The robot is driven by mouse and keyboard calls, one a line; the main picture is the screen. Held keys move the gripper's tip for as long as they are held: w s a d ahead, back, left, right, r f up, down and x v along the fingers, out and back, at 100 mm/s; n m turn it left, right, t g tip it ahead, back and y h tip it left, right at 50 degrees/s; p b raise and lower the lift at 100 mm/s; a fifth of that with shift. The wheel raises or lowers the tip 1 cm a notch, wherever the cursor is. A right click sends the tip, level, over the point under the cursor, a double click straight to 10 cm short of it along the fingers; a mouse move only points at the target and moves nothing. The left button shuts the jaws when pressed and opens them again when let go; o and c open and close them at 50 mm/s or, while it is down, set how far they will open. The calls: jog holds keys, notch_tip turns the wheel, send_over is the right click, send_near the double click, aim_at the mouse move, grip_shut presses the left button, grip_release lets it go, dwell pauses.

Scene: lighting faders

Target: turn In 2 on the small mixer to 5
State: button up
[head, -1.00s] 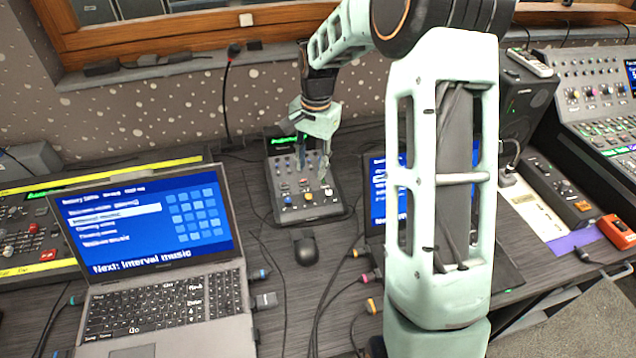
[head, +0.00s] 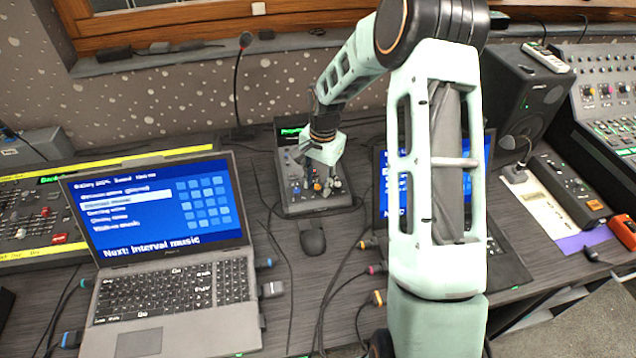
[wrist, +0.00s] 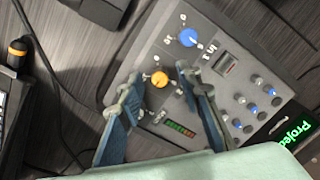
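The small mixer (head: 287,193) stands on the desk, a grey box with a lit green display (wrist: 290,130). The wrist view shows it turned and close, with a large blue knob (wrist: 187,37), an orange knob (wrist: 159,80) and several small blue and grey knobs (wrist: 255,97). My gripper (wrist: 159,76) is open, its two fingers over the panel. The orange knob shows between the fingertips; I cannot tell if they touch it. In the head view my gripper (head: 319,186) covers part of the panel. The knob labels and settings are too small to read surely.
A laptop (head: 172,290) stands left of the mixer and a black mouse (head: 312,240) lies just in front. A second laptop (head: 500,262) is partly behind my arm. A gooseneck microphone (head: 238,90) rises behind, and cables (head: 325,300) run across the desk.

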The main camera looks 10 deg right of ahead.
jog(key=shift+c, duration=0.5)
grip_shut()
jog(key=shift+n, duration=0.3)
jog(key=n, duration=0.8)
jog(key=shift+h+b, duration=0.3)
jog(key=shift+b, duration=0.1)
jog(key=n, duration=0.4)
jog(key=shift+a, duration=0.1)
jog(key=shift+n+h, duration=0.3)
jog(key=shift+n, duration=2)
